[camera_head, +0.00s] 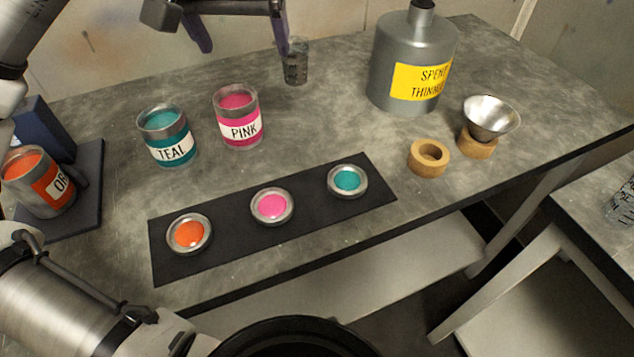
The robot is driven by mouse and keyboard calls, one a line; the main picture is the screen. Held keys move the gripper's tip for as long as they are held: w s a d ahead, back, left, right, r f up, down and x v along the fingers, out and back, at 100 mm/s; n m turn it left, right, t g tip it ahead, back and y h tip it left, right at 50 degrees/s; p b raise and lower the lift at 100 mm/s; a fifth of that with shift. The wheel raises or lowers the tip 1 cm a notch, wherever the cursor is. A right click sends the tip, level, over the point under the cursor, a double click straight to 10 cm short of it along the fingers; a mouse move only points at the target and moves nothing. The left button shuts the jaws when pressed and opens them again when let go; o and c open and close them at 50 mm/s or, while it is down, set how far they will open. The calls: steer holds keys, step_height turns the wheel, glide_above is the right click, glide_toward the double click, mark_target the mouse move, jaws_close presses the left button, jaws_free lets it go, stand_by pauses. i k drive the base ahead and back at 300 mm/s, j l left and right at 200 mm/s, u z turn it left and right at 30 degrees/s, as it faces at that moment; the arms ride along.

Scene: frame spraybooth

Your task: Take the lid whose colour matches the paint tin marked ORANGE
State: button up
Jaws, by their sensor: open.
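The paint tin marked OR, the rest of its label cut off from view (38,182), holds orange paint and sits tilted on a dark blue stand at the left. The orange-centred lid (189,234) lies at the left end of a black mat (228,220). The pink-centred lid (272,206) lies in the middle and the teal-centred lid (347,181) at the right end. My gripper (245,45) is open and empty at the top, above the back of the table, away from the lids. Its fingers point down.
A TEAL tin (168,140) and a PINK tin (238,120) stand behind the mat. A glass (296,62) stands near my gripper.

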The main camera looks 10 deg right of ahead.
mark_target(190, 234)
steer(key=k+j+u, duration=0.2)
steer(key=k+j, duration=0.35)
steer(key=k+j+u, duration=0.15)
steer(key=k+j, duration=0.4)
steer(key=j, duration=0.1)
